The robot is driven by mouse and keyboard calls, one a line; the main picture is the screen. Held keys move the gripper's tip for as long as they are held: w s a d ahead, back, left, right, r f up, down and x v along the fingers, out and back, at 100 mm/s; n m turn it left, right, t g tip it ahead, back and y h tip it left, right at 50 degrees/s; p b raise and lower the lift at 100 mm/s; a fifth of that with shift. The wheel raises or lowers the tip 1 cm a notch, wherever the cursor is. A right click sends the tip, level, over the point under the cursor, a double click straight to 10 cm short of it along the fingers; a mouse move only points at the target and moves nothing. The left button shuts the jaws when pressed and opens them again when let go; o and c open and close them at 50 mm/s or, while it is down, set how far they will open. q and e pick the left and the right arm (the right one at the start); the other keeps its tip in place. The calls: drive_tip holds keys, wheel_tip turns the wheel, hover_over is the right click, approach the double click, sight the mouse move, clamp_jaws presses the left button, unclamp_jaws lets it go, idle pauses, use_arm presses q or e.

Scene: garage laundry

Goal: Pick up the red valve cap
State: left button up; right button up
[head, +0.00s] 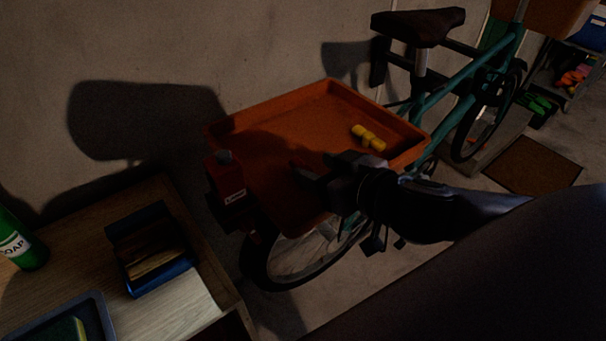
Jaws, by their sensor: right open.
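I cannot make out a red valve cap for certain; the tray is dark and orange-red, and my gripper covers part of it. The orange tray (310,99) sits over the bicycle's wheel, by the wall. My right gripper (312,168) is open over the front right part of the tray, its fingers pointing left. Nothing shows clearly between its fingers. My left gripper is not in view.
Yellow pieces (368,138) lie in the tray's right part. The teal bicycle (440,95) is behind. A wooden bench (75,262) at left holds a blue box (160,284) and a green soap bottle (20,240).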

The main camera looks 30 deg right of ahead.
sight(297, 161)
drive_tip(key=shift+w+a+f, duration=0.1)
drive_tip(key=shift+w+f, duration=0.1)
drive_tip(key=shift+w, duration=0.4)
drive_tip(key=shift+x, duration=2.15)
drive_tip(key=c, duration=1)
